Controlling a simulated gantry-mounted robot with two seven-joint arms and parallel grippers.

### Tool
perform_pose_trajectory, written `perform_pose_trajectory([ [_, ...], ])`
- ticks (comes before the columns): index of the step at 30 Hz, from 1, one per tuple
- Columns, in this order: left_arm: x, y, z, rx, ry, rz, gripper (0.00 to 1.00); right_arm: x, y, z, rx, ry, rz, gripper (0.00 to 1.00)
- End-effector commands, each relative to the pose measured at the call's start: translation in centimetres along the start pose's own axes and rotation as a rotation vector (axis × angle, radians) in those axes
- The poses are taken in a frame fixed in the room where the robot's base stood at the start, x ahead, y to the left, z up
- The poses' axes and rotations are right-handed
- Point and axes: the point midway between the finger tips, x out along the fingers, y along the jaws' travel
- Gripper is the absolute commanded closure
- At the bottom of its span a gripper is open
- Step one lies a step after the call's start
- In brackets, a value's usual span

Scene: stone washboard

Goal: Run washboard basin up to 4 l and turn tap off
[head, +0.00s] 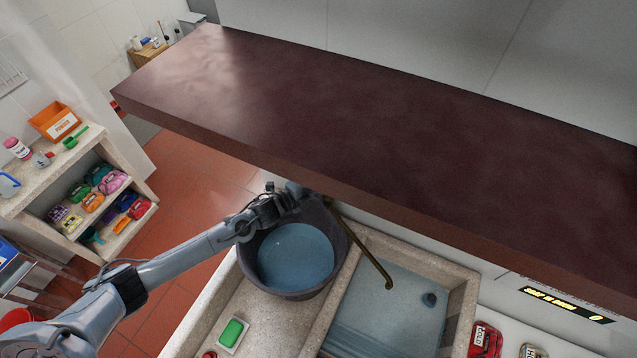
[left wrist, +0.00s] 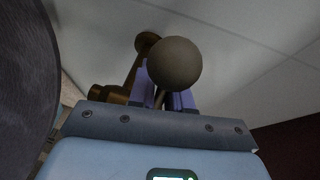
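The stone washboard basin (head: 462,300) is at lower right in the head view. Its sunken part looks bluish, with a dark round drain or plug (head: 430,299); I cannot tell the water depth. The brass tap spout (head: 362,250) hangs over it; no stream is visible. My left gripper (head: 293,189) is behind the bucket, under the dark shelf. In the left wrist view, a round knob (left wrist: 175,62) stands before the gripper's purple fingers, with brass tap pipework (left wrist: 130,80) behind. The knob hides the fingertips, so their grip is unclear. My right gripper is not in view.
A dark bucket (head: 248,250) with a bluish inside stands left of the basin. A green soap bar (head: 233,332) lies on a dish in front. The dark red shelf (head: 400,120) overhangs the tap. A lit yellow display (head: 565,303) is at right.

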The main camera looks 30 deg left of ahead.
Motion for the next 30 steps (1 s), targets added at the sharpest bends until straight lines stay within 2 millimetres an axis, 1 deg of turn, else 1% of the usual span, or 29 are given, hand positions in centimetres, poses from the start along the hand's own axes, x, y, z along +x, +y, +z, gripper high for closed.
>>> perform_pose_trajectory([
  [1,0.0,0.1,0.0,0.0,0.0,0.001,0.73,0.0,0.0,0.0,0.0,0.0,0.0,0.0],
  [3,0.0,0.0,0.0,0.0,0.0,0.0,0.63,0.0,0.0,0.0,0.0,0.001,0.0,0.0],
  [11,0.0,0.0,0.0,0.0,-0.001,-0.001,0.63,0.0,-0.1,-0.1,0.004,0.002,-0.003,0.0],
  [16,-0.7,0.1,0.1,0.0,-0.002,0.0,0.63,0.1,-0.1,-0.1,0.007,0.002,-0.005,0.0],
  [20,-2.3,0.2,0.1,0.001,-0.002,0.001,0.63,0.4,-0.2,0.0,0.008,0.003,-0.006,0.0],
  [30,-8.0,0.2,0.0,0.002,-0.001,0.002,0.63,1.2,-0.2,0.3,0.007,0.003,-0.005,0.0],
])
